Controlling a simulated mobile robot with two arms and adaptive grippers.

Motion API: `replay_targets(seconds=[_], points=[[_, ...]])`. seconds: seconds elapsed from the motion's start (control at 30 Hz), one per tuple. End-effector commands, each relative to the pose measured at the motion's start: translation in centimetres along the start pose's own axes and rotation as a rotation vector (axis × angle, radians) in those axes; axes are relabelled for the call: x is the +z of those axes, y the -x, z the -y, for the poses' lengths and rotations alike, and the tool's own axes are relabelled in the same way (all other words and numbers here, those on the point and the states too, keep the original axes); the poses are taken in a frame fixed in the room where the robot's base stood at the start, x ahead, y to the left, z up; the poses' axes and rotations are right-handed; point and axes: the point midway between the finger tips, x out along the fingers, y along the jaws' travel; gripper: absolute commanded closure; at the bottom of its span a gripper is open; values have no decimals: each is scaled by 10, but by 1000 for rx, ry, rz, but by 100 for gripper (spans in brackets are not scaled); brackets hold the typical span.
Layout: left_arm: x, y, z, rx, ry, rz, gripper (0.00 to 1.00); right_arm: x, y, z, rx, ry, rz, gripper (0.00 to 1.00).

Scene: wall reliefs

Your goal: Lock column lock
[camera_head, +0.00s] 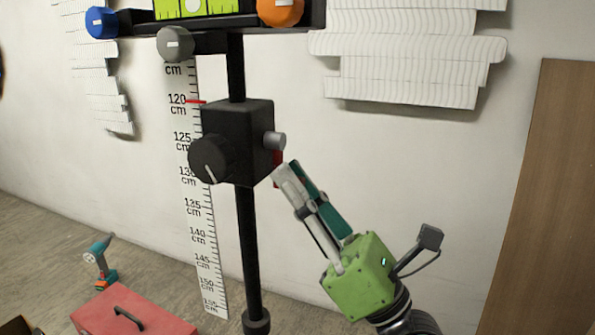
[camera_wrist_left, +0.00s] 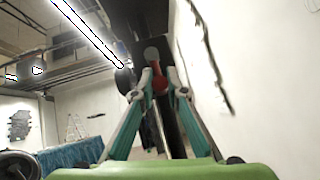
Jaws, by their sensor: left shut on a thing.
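The column lock is a black block (camera_head: 238,142) on a vertical black column (camera_head: 248,250). A round black knob (camera_head: 208,160) with a white line is on its front, and a grey cylinder (camera_head: 274,140) sticks out of its right side. A red lever (camera_head: 277,157) shows below the cylinder, partly hidden by the fingers. My left gripper (camera_head: 283,174) reaches it from the lower right, shut on its end. In the left wrist view the red lever (camera_wrist_left: 160,80) sits between the fingertips, with the grey cylinder (camera_wrist_left: 152,54) just above. My right gripper is not in view.
A centimetre scale (camera_head: 200,225) runs behind the column. Blue (camera_head: 101,22), grey (camera_head: 175,44) and orange (camera_head: 281,11) knobs are above. A red toolbox (camera_head: 135,315) and a teal drill (camera_head: 100,262) are at lower left. A wooden board (camera_head: 545,200) stands at right.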

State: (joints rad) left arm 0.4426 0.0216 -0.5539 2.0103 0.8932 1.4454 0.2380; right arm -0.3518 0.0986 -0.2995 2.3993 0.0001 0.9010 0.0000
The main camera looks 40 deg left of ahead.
Motion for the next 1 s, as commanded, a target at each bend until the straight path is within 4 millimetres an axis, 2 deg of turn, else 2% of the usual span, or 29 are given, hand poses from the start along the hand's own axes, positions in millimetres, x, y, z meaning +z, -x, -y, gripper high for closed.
replay_targets(seconds=[0.23, 0.27, 0.3, 0.33, 0.73, 0.87, 1.0], points=[[0, 1, 0, 0, -3, 4, 100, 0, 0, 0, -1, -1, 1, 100], [0, 1, 0, 0, -3, 4, 84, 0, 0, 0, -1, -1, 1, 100], [0, 1, 0, 1, -2, 4, 74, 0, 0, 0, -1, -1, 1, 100], [0, 1, 0, 1, -2, 3, 70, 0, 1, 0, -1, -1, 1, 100], [0, 5, 0, 0, -3, 2, 70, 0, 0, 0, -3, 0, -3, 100], [0, 22, 1, -2, -4, 3, 70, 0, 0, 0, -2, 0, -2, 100], [0, 52, 1, -4, -5, 3, 70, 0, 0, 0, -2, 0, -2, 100]])
